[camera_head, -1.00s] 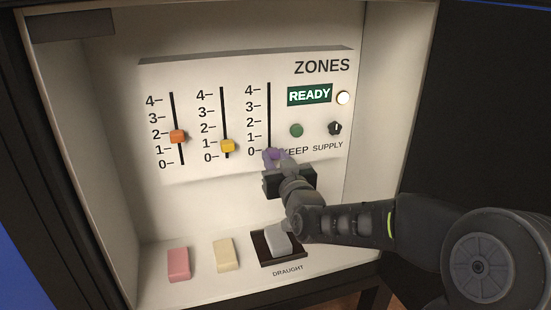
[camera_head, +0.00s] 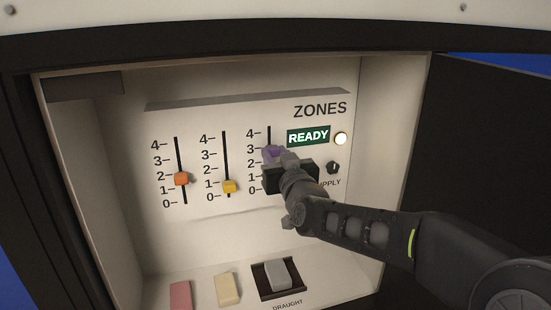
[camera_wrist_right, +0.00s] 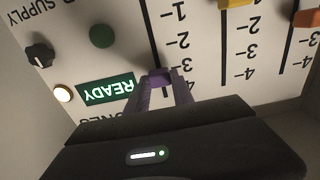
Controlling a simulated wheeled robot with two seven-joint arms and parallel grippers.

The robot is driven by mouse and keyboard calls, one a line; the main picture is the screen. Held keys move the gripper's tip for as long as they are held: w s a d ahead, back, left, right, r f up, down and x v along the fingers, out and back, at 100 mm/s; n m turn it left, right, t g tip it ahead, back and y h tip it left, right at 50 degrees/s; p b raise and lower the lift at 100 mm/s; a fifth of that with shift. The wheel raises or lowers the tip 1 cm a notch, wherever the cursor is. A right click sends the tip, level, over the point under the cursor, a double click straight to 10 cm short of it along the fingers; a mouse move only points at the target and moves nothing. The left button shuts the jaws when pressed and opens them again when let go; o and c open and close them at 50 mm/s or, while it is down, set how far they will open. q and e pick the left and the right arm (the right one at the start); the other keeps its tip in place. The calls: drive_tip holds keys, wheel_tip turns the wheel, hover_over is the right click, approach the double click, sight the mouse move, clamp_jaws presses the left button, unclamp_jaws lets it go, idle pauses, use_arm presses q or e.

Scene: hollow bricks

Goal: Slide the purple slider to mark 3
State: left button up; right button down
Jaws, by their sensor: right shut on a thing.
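The purple slider (camera_head: 272,153) is on the rightmost of three upright slots in the white ZONES panel (camera_head: 230,118). My right gripper (camera_head: 277,161) is shut on it from the front, and its dark body hides the lower part of that slot. In the right wrist view, where the panel appears upside down, the slider (camera_wrist_right: 157,75) sits between the gripper's fingertips (camera_wrist_right: 160,84), close to mark 3. Its exact alignment with the mark is hard to tell. My left gripper is not in view.
An orange slider (camera_head: 181,178) stands near 2 and a yellow one (camera_head: 229,186) near 1. A lit READY sign (camera_head: 308,137), a white lamp (camera_head: 341,138) and a dark knob (camera_head: 333,167) are to the right. Pink (camera_head: 180,296), cream (camera_head: 228,289) and grey (camera_head: 278,274) blocks are below.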

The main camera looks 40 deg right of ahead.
drive_tip(key=c, duration=1.1)
unclamp_jaws()
drive_tip(key=v, duration=0.7)
drive_tip(key=shift+s+a+b, duration=0.15)
drive_tip(key=shift+s+b, duration=0.15)
drive_tip(key=shift+s, duration=0.1)
